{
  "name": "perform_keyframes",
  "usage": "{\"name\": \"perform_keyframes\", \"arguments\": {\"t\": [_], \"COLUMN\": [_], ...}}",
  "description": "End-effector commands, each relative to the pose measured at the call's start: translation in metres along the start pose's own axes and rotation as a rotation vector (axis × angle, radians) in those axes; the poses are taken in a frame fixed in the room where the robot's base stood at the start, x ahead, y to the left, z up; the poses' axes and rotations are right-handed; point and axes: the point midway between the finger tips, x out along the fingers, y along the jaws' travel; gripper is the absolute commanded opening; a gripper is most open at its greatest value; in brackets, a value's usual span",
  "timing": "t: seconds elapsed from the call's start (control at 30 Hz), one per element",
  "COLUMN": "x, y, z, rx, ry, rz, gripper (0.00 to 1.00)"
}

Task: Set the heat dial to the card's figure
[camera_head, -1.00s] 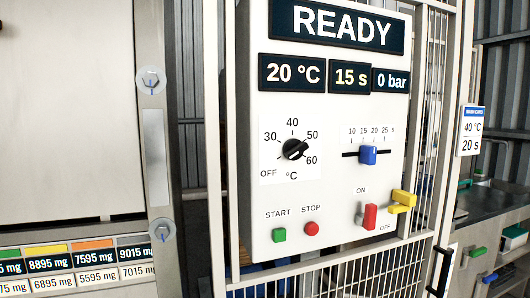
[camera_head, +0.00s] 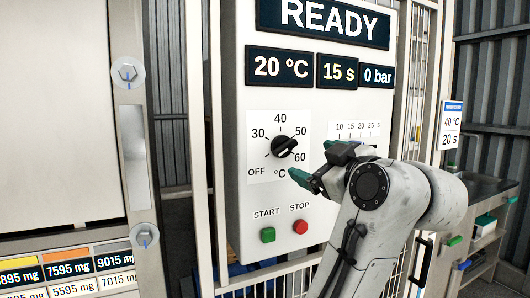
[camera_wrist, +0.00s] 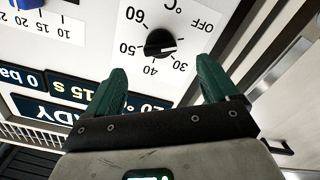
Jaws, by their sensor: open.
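The heat dial (camera_head: 284,146) is a black knob on the white panel, with marks from OFF through 30, 40, 50 and 60 °C. It also shows upside down in the wrist view (camera_wrist: 160,43); a white line on it points towards the 30/OFF side there. The card (camera_head: 451,125) on the right post reads 40 °C and 20 s. My gripper (camera_head: 315,165) is open and empty in front of the panel, right of and below the dial. In the wrist view its green fingers (camera_wrist: 161,68) spread either side of the dial, apart from it.
The displays read READY (camera_head: 334,20), 20 °C (camera_head: 284,67), 15 s (camera_head: 337,71) and 0 bar (camera_head: 378,76). Green START (camera_head: 267,235) and red STOP (camera_head: 300,227) buttons sit below the dial. My arm hides the lower right panel controls. A blue slider (camera_wrist: 25,5) shows in the wrist view.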

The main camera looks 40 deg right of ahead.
Motion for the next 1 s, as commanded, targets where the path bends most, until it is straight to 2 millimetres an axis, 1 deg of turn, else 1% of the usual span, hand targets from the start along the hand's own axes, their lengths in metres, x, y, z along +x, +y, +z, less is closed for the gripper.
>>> {"name": "perform_keyframes", "arguments": {"t": [0.07, 0.17, 0.27, 0.5, 0.6, 0.7, 0.83, 1.0], "x": [0.001, 0.009, 0.023, 0.067, 0.083, 0.095, 0.104, 0.107], "y": [0.004, 0.004, 0.003, 0.003, 0.003, 0.003, 0.003, 0.003], "z": [-0.003, -0.004, -0.004, -0.004, -0.004, -0.004, -0.004, -0.004], "rx": [-0.001, -0.002, -0.001, 0.001, 0.000, 0.000, 0.001, 0.000], "ry": [0.008, 0.008, 0.007, 0.007, 0.006, 0.007, 0.007, 0.008], "rz": [0.007, 0.006, 0.003, 0.003, 0.002, 0.003, 0.004, 0.005], "gripper": [0.87, 0.87, 0.87, 0.87, 0.87, 0.87, 0.87, 0.87]}}
